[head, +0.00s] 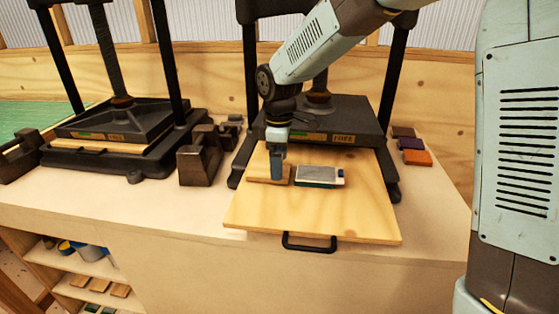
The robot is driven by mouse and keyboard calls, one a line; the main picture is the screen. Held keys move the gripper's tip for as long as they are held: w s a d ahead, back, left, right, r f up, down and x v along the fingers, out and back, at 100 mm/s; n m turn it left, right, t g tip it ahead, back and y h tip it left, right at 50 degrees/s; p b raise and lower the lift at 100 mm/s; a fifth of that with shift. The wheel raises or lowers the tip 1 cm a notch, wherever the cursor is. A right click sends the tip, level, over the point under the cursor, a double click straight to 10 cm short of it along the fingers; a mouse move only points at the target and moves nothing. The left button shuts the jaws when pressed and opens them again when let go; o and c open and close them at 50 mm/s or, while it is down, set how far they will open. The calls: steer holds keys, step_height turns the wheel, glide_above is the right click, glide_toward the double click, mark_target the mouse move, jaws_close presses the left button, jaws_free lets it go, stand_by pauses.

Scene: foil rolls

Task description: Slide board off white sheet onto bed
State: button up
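A small light-wood board (258,172) lies on the left part of the wooden bed (310,215), which extends out of the right press and has a black handle at its front. A pale grey-white rectangle with a light border (318,174), likely the white sheet, sits just right of the board on a thin dark base. A small blue piece is at its right end. My gripper (277,178) points down at the board's right part, which it partly hides. Its fingertips look at or very near the board; contact is unclear. Its finger opening cannot be made out.
The right press plate (345,120) stands close behind the bed. A second press (110,135) and dark metal weights (198,160) are to the left. Orange and purple blocks (416,157) lie to the right. The bed's front is bare.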

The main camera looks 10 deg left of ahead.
steer(key=shift+o, duration=0.6)
step_height(320, 180, up, 14)
steer(key=shift+f, duration=0.15)
stand_by(0.3)
steer(key=s+d+r+m+t, duration=0.1)
steer(key=s+d+r+m, duration=0.2)
steer(key=d, duration=0.7)
steer(key=s+d+r+m+t, duration=0.1)
steer(key=s+d+m+t, duration=0.3)
steer(key=d, duration=0.6)
steer(key=s+d+f+m, duration=0.3)
steer(key=s+d+m, duration=0.8)
steer(key=d, duration=0.3)
steer(key=shift+s+d+f+t, duration=0.2)
steer(key=shift+s+t, duration=0.1)
steer(key=shift+s, duration=0.1)
